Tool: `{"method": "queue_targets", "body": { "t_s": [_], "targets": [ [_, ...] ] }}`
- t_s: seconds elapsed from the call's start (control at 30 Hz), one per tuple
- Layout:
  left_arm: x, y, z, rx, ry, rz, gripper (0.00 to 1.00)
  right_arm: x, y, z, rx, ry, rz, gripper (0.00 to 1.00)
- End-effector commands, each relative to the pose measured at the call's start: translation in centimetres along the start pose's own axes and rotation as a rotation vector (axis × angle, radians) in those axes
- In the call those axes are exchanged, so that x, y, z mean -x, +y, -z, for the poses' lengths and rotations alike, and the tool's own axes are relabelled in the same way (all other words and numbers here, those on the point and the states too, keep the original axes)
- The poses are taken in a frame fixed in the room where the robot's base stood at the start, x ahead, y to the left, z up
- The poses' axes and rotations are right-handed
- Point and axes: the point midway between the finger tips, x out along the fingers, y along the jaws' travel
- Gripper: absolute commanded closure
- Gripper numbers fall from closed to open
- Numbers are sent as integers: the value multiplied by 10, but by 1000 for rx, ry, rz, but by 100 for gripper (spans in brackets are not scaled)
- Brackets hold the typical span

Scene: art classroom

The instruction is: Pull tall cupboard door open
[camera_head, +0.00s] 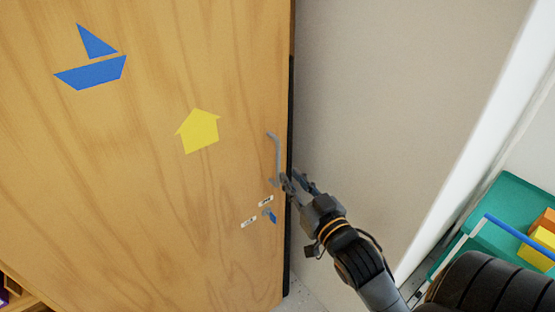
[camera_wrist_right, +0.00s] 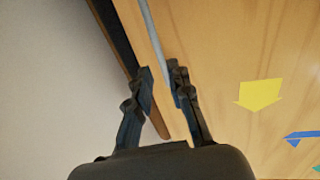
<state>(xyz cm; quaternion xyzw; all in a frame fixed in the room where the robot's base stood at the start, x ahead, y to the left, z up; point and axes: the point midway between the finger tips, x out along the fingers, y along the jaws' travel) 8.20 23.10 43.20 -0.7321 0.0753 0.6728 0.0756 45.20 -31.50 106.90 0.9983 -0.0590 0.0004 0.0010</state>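The tall cupboard door (camera_head: 140,200) is a wood-grain panel filling the left of the head view, and it looks shut. Its grey bar handle (camera_head: 276,152) is upright near the door's right edge. My right gripper (camera_head: 294,183) is at the handle's lower end. In the right wrist view, the fingers (camera_wrist_right: 158,70) are apart, with a gap between the tips. The handle (camera_wrist_right: 150,28) runs down to the tips there, close to the right-hand finger. Whether a finger touches it is unclear. My left gripper is not in view.
A plain wall (camera_head: 370,90) stands right of the door beyond a dark gap. A teal tray (camera_head: 500,205) with colored blocks is at the right. Small labels and a blue key-like item (camera_head: 270,215) sit below the handle.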

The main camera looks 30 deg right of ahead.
Motion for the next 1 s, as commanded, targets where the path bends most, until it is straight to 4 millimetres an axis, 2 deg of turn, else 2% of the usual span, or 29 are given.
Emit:
{"method": "queue_targets", "body": {
  "t_s": [0.03, 0.2, 0.4, 0.6, 0.83, 0.93, 1.0],
  "targets": [
    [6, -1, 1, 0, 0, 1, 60, -12, 0, 3, 0, 2, 0, 80],
    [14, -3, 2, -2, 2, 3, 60, -43, 0, 3, -1, 1, 0, 80],
    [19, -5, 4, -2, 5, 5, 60, -69, 0, 1, 0, -1, -1, 80],
    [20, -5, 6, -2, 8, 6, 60, -77, 0, 0, 0, -1, 0, 80],
    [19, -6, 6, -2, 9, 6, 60, -78, 0, -1, 0, -1, 0, 80],
    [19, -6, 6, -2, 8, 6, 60, -77, 0, -1, 0, -2, 0, 100],
    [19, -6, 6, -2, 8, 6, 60, -77, 0, -1, 0, -2, 0, 100]
  ]
}}
